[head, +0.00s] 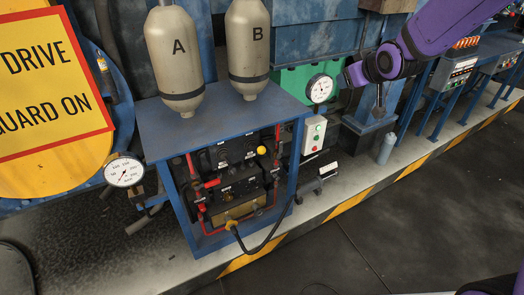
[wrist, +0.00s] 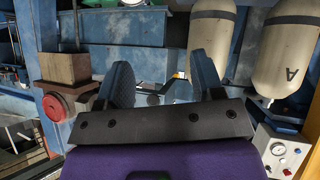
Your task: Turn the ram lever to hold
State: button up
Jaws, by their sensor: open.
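A blue-framed cabinet (head: 145,115) in the head view holds a dark panel (head: 230,175) with red pipes, small labels and a yellow knob (head: 262,150). I cannot tell which control there is the ram lever; the labels are too small to read. My gripper (head: 348,76) is up and to the right of the cabinet, near a round white gauge (head: 320,88), and touches none of the panel controls. In the wrist view my gripper (wrist: 160,62) has its two blue-grey fingers wide apart, with nothing held between them. The panel controls are not visible in the wrist view.
Tanks A (head: 174,60) and B (head: 248,50) rise above the cabinet. A white button box (head: 314,135) stands at its right. A black hose (head: 265,242) loops in front. A yellow guard sign (head: 50,80) is at left. Open floor (head: 400,230) lies in front right.

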jog(key=w+a+f+n+t+y, duration=0.1)
jog(key=w+a+f+n+y, duration=0.15)
jog(key=w+a+f, duration=0.5)
jog(key=n+t+y, duration=0.1)
jog(key=n+y, duration=0.1)
jog(key=y, duration=0.6)
send_near(262, 150)
jog(key=x, duration=0.7)
jog(key=f+x, duration=0.1)
jog(key=x, duration=0.2)
jog(key=shift+w, duration=0.55)
jog(key=shift+c, duration=0.2)
